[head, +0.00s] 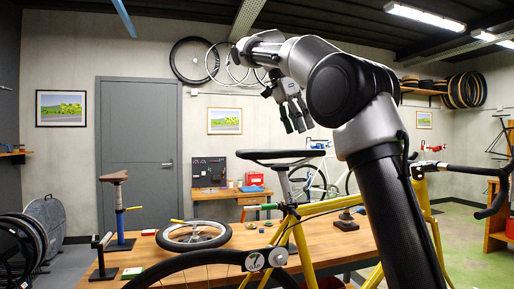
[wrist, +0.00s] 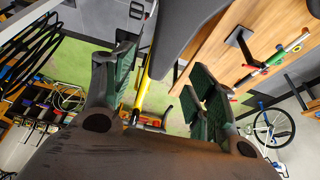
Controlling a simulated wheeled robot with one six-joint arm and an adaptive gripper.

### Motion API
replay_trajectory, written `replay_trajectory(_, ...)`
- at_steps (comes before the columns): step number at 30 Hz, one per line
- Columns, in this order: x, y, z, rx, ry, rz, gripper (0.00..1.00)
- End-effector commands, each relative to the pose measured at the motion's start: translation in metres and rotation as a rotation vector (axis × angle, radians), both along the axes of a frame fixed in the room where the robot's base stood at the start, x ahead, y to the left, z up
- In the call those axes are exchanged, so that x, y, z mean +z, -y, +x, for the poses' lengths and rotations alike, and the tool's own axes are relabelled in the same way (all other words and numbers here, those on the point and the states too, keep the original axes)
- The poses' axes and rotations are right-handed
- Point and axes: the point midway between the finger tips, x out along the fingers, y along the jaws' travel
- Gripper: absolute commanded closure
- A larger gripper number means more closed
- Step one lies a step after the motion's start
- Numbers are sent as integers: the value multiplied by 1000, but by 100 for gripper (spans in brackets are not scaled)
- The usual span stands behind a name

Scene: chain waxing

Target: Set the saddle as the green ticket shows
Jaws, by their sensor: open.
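The black saddle (head: 278,155) sits level on a seatpost (head: 285,186) in the yellow bike frame (head: 318,207). A green-tipped lever or handle (head: 265,207) shows near the top of the seat tube. My gripper (head: 296,118) is open and empty, above and slightly right of the saddle, apart from it. In the wrist view the saddle (wrist: 188,32) extends from the top past the green-padded fingers of my gripper (wrist: 163,78). A small green-and-white card (head: 132,272) lies on the bench's near left corner; I cannot read it or tell if it is the ticket.
The wooden bench (head: 190,256) stands behind the bike, holding a loose wheel (head: 194,235) and a blue post with a brown saddle (head: 118,196). A red box (head: 254,179) sits on a rear desk. The bike's handlebar (head: 490,190) is at right.

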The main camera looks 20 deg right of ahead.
Motion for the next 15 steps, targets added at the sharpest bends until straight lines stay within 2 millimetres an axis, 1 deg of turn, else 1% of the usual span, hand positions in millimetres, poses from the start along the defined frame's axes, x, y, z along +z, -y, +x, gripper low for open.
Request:
replay_trajectory(2,1,-2,3,-35,8,-5,43)
replay_trajectory(5,-4,1,3,-48,8,-7,43)
replay_trajectory(8,-17,6,2,-47,6,-7,43)
replay_trajectory(15,-53,21,3,-45,6,-6,43)
